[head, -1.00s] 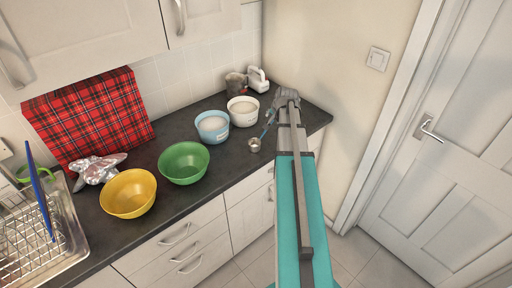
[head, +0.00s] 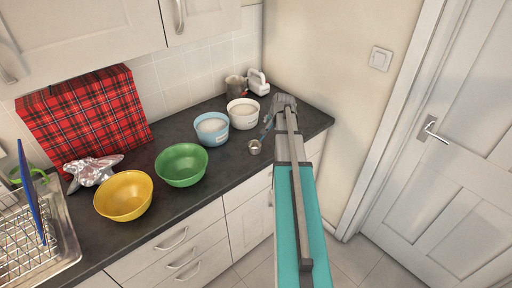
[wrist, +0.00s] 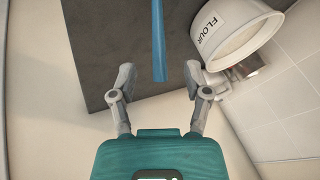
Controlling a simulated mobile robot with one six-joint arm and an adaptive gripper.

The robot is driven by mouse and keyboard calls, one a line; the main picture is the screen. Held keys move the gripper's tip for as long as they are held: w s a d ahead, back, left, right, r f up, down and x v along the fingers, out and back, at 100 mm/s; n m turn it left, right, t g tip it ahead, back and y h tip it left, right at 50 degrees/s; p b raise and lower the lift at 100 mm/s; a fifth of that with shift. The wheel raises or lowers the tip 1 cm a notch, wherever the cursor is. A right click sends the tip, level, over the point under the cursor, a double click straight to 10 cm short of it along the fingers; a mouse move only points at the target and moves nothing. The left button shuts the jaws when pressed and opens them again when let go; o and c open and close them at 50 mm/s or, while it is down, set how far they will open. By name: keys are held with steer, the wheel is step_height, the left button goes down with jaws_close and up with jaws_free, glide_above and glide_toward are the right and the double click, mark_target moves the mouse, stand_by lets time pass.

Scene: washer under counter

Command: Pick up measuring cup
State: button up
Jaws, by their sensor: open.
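The measuring cup (head: 255,147) is a small metal cup on the dark counter, with a blue handle (head: 267,129) reaching back toward my gripper. In the wrist view only the blue handle (wrist: 159,40) shows, its end in line with the gap between the fingers; the cup itself is out of that view. My gripper (wrist: 159,82) is open, with a finger on each side of the handle's line and nothing held. In the head view my gripper (head: 284,100) is over the counter's right end, and my arm hides part of the counter.
A white flour bowl (wrist: 235,32) is close to the right finger; it also shows in the head view (head: 243,116). A blue bowl (head: 212,130), a green bowl (head: 181,167) and a yellow bowl (head: 124,197) stand to the left. The wall (head: 330,70) is close on the right.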

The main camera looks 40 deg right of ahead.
mark_target(269, 128)
steer(key=shift+f, duration=0.1)
steer(key=shift+b+x, duration=2.3)
steer(key=shift+x, duration=0.25)
steer(key=shift+s, duration=0.1)
jaws_close()
